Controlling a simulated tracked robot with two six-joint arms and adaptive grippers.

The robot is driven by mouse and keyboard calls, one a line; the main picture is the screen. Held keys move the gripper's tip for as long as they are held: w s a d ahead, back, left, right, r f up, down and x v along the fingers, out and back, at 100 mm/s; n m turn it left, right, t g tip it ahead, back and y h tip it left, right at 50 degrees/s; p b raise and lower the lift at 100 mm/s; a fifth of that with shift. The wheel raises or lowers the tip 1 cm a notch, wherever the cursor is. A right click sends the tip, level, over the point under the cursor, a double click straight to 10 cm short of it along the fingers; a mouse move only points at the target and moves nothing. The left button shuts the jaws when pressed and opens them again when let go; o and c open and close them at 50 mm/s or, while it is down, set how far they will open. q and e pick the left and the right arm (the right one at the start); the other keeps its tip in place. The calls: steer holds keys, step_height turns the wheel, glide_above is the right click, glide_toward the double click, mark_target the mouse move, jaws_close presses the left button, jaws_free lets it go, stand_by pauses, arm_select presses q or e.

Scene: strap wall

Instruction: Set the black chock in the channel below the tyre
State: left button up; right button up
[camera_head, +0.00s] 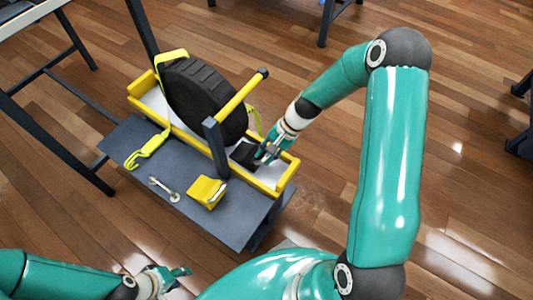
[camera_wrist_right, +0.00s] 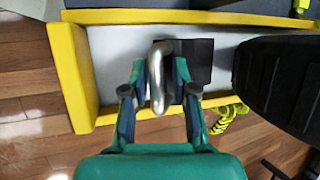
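The black chock (camera_head: 243,154) sits low at the near right end of the yellow-edged channel (camera_head: 262,184), beside the tyre. In the right wrist view the chock (camera_wrist_right: 201,58) lies over the pale channel floor, with a gap to the tyre (camera_wrist_right: 285,85). The black tyre (camera_head: 205,98) stands upright in the channel. My right gripper (camera_head: 270,150) reaches down into the channel. Its fingers (camera_wrist_right: 160,90) are closed around the chock's curved metal handle (camera_wrist_right: 159,75). My left gripper (camera_head: 172,281) is open and empty at the bottom, away from the bench.
A yellow strap (camera_head: 150,148) with a hook hangs over the tyre. A yellow-handled bar (camera_head: 240,95) and a dark post (camera_head: 215,145) stand close to the tyre.

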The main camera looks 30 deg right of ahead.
steer(key=shift+o, duration=0.5)
